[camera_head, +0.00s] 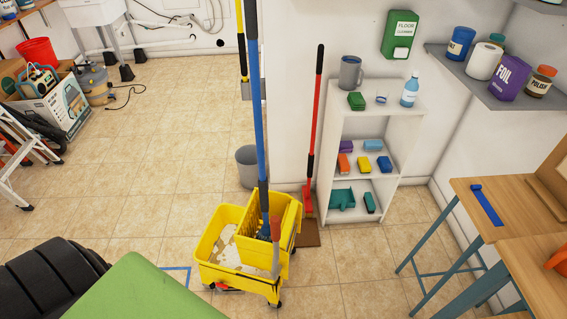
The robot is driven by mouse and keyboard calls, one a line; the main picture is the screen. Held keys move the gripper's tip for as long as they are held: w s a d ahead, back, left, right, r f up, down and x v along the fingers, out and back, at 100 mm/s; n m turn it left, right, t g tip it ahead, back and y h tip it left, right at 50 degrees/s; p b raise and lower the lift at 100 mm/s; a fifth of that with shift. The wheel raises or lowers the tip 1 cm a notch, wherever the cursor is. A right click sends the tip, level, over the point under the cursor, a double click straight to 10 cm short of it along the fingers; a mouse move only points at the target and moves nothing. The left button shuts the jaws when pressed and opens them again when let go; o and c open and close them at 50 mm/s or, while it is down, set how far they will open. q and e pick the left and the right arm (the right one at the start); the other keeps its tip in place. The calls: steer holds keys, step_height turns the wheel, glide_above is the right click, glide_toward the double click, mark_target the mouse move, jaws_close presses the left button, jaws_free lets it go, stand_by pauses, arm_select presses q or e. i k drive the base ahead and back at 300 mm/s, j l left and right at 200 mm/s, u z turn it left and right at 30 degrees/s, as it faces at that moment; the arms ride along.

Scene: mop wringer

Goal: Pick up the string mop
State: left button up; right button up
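The string mop (256,100) stands nearly upright in the yellow mop bucket (215,270), its long blue handle running up past the top edge of the view. Its dark lower end goes down into the wringer (289,222), and the mop head is mostly hidden by the wringer walls. The wringer sits on the right part of the bucket and has a lever with a reddish grip (276,229). Murky, foamy water shows in the open left part of the bucket. Neither of my grippers is in view.
A red-handled tool (315,120) leans beside a white shelf (405,97). A grey bin (247,168) stands behind the bucket. A green surface (140,290) and a black ribbed object (50,283) fill the lower left. Wooden tables (515,195) stand right. Tiled floor left of the bucket is clear.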

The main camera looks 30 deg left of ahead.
mark_target(250, 6)
steer(key=u, duration=1.15)
steer(key=k, duration=0.1)
